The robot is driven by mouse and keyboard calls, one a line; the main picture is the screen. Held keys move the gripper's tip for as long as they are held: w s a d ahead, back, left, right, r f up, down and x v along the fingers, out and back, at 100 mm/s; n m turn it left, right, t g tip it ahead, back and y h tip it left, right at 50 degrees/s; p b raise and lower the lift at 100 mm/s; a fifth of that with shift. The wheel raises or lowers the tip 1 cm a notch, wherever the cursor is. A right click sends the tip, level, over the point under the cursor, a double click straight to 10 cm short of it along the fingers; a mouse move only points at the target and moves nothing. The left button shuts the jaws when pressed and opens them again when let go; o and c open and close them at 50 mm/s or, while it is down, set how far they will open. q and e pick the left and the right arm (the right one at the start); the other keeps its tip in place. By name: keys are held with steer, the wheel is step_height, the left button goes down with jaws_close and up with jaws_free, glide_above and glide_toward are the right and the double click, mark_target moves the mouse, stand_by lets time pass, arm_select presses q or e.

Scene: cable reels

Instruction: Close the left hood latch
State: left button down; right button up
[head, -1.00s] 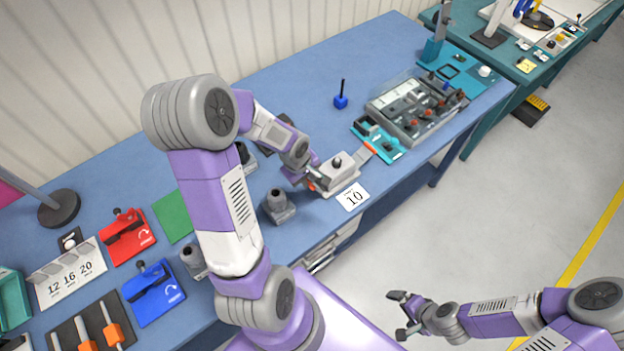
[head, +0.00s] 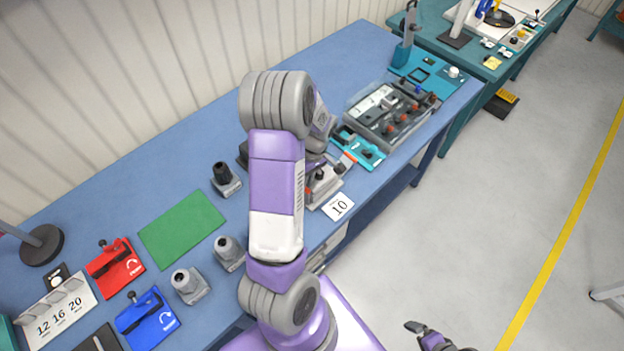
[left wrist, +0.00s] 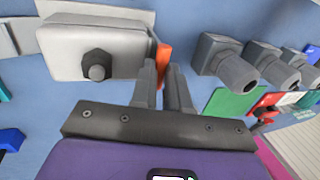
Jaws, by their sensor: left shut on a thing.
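The grey hood (head: 328,194), a box with a black cable gland, sits on the blue bench near its front edge. It fills the upper left of the left wrist view (left wrist: 65,55). Its orange latch lever (left wrist: 163,52) stands at the hood's right side there. My left gripper (left wrist: 161,70) is shut on this orange lever, a finger on each side of it. In the head view my left arm hides most of the hood, the left gripper and that latch. My right gripper (head: 420,331) is at the bottom edge, partly cut off, away from the bench.
A "10" card (head: 338,206) lies in front of the hood. A teal tray (head: 365,150) and a clear-lidded grey box (head: 393,112) stand beyond it. Several grey connector housings (head: 190,286), a green mat (head: 181,229), and red (head: 116,267) and blue (head: 148,317) devices lie left.

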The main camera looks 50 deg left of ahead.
arm_select(q)
steer(key=c, duration=1.1)
jaws_free()
steer(key=v, duration=0.7)
steer(key=shift+r, duration=0.3)
steer(key=shift+w, duration=0.15)
